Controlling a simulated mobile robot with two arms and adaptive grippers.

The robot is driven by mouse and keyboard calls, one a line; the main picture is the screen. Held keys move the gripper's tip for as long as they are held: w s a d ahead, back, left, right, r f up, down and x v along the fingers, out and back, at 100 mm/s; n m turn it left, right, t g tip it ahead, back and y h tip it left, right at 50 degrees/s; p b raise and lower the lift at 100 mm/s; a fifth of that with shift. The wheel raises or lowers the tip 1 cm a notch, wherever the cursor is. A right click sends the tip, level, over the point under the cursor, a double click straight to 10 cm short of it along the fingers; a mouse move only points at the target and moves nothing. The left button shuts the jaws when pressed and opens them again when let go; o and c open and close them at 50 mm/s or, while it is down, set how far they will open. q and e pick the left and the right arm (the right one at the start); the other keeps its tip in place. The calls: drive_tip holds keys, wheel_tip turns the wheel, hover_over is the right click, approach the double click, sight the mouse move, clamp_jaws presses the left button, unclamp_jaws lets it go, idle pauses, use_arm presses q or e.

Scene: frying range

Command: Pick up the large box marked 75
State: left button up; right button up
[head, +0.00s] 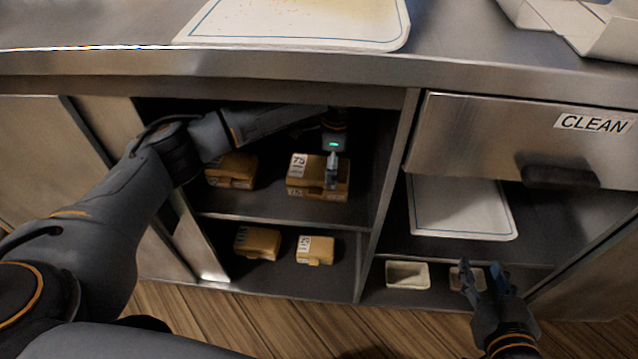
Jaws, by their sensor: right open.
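A large tan box (304,182) with a white label stands on the upper shelf, on the right side of the left compartment. Its label seems to carry a number, too small to read surely. My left arm reaches into the compartment, and my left gripper (332,172) points down at this box, with its fingers overlapping the box's right part. I cannot tell whether they touch it or how wide they are. My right gripper (474,278) is open and empty, low in front of the right compartment.
Another tan box (231,171) stands left on the upper shelf. Two smaller boxes (257,242) (315,250) are on the lower shelf. The right compartment holds a white tray (460,207) and a small white dish (407,275). A CLEAN drawer (500,135) is above.

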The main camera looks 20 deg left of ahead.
use_arm(q)
wheel_tip(320, 180, down, 4)
drive_tip(key=shift+s+a+r+b, duration=0.1)
drive_tip(key=shift+a+b, duration=0.05)
drive_tip(key=shift+b, duration=0.55)
use_arm(e)
wheel_tip(320, 180, up, 8)
drive_tip(key=w+a+t+y, duration=0.1)
drive_tip(key=w+t, duration=0.1)
drive_tip(key=t, duration=0.2)
drive_tip(key=shift+w+a+f+y, duration=0.15)
drive_tip(key=shift+a+f+y, duration=0.1)
drive_tip(key=shift+a+y, duration=0.1)
use_arm(q)
drive_tip(key=c, duration=1)
